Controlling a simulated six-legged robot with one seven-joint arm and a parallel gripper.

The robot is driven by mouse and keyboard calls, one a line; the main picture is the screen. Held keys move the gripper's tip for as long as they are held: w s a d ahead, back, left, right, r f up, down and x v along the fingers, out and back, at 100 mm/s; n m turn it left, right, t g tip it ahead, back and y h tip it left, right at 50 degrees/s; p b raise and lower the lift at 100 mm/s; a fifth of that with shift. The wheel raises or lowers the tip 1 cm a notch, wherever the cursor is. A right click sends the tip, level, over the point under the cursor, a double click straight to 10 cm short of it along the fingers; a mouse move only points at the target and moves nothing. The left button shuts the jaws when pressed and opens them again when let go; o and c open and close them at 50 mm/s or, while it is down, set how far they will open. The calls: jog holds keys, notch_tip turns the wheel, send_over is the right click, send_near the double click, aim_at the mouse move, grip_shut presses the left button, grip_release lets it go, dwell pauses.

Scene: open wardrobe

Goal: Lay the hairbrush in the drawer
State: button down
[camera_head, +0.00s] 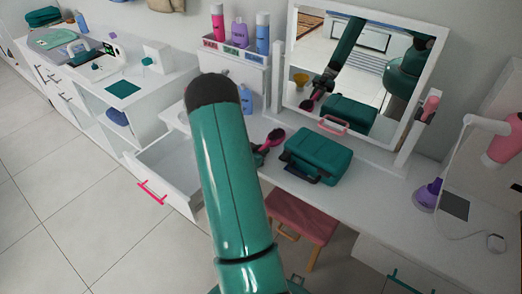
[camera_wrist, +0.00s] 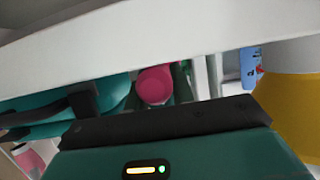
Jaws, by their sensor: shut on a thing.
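The hairbrush (camera_head: 271,140) is pink with a dark part. In the head view it is at the dressing table's edge, just right of my teal arm. My gripper (camera_head: 259,154) is shut on it, mostly hidden behind the arm. In the wrist view a round pink part of the hairbrush (camera_wrist: 154,85) shows between the dark fingers (camera_wrist: 165,88). The white drawer (camera_head: 172,168) with a pink handle is pulled out, left of the arm. The part of its inside that I see looks empty. The hairbrush is to the right of the drawer.
A teal case (camera_head: 319,153) stands on the table right of the hairbrush. Behind is a tilting mirror (camera_head: 365,75). A bottle rack (camera_head: 232,52) is at the back. A pink stool (camera_head: 302,222) stands below the table. A pale band (camera_wrist: 150,40) crosses the wrist view.

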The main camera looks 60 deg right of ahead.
jog(key=c, duration=1.2)
grip_release()
jog(key=shift+f, duration=0.1)
jog(key=shift+a+r, duration=0.15)
jog(key=shift+r, duration=0.1)
jog(key=v, duration=1.1)
jog(key=shift+a+r, duration=0.15)
jog(key=shift+a, duration=0.1)
